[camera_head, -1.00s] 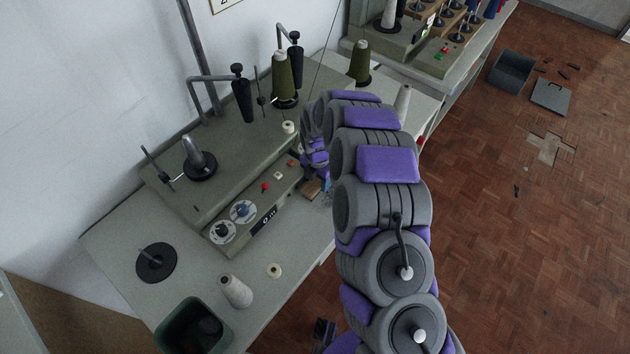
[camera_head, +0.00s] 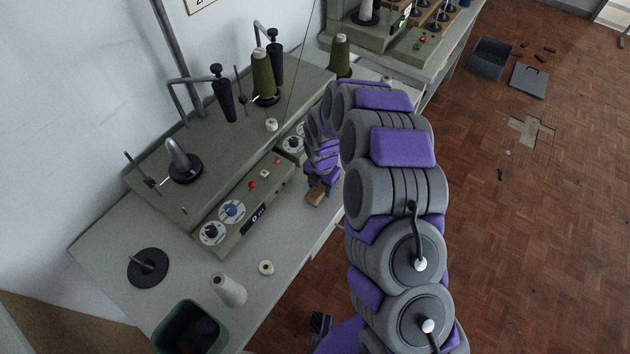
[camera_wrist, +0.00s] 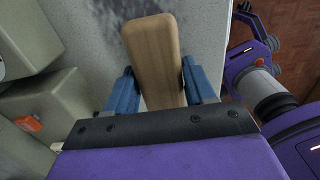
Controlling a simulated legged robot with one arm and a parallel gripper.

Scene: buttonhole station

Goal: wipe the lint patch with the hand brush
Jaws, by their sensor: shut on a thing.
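My gripper (camera_wrist: 162,88) is shut on the wooden hand brush (camera_wrist: 152,48), with one blue finger on each side of it in the wrist view. The brush's bristles are hidden under its wooden body. The brush also shows in the head view (camera_head: 316,195), low at the table's front edge beside the machine. The grey lint patch (camera_wrist: 108,22) is a dark smudge on the pale tabletop, beyond and to the left of the brush in the wrist view. Whether the brush touches the table I cannot tell. In the head view my arm hides the table area beyond the brush.
The green machine (camera_head: 205,150) with dials and spool posts stands left of my gripper. A white cone (camera_head: 229,290), a small ring (camera_head: 266,268) and a dark green bin (camera_head: 190,328) are at the table's near end. The tabletop (camera_head: 262,240) between is clear.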

